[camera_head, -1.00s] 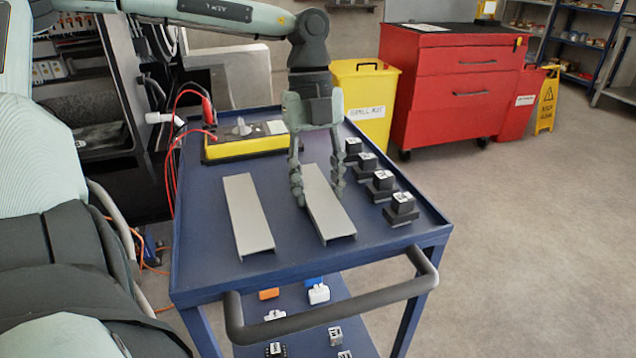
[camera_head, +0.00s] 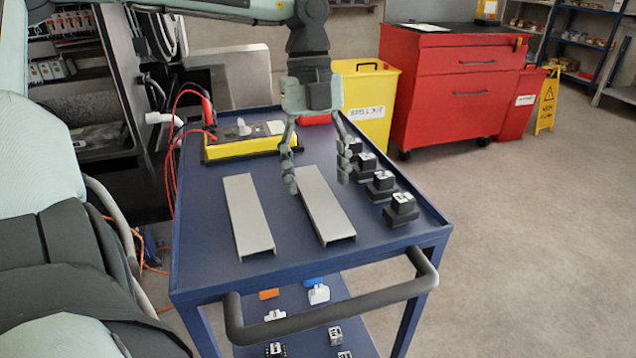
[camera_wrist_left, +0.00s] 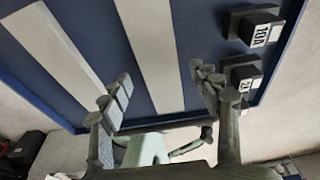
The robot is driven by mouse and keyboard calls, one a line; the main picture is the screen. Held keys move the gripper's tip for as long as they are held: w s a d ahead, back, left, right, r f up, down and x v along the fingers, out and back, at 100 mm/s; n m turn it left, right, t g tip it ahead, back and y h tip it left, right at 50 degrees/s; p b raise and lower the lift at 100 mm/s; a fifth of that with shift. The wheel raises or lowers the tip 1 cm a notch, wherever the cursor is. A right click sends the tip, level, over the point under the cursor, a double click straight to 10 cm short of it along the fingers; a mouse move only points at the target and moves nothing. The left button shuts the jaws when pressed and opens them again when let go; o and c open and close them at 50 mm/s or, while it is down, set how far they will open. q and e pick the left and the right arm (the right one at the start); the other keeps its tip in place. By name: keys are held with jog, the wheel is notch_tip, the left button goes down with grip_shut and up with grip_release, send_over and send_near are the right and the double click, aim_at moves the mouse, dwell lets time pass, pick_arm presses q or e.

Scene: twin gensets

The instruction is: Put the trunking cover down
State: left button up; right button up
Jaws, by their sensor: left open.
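Two long grey trunking covers lie flat on the blue cart top. The right cover (camera_head: 325,205) lies just below my left gripper (camera_head: 317,178), and the left cover (camera_head: 247,215) lies apart from it to the left. My left gripper is open and empty, with its fingers spread above either side of the right cover's far part. In the left wrist view, the right cover (camera_wrist_left: 152,50) runs between the open fingers (camera_wrist_left: 162,100), and the left cover (camera_wrist_left: 55,45) is off to the left. My right gripper is not seen.
Several black blocks with white labels (camera_head: 401,208) stand along the cart's right edge, close to the right cover. A yellow meter (camera_head: 245,143) with red leads sits at the cart's back. The cart handle (camera_head: 335,312) crosses the front. Bare top shows between the covers.

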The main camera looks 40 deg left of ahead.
aim_at(313, 185)
pick_arm(q)
jog(key=v, duration=1)
jog(key=shift+f, duration=0.1)
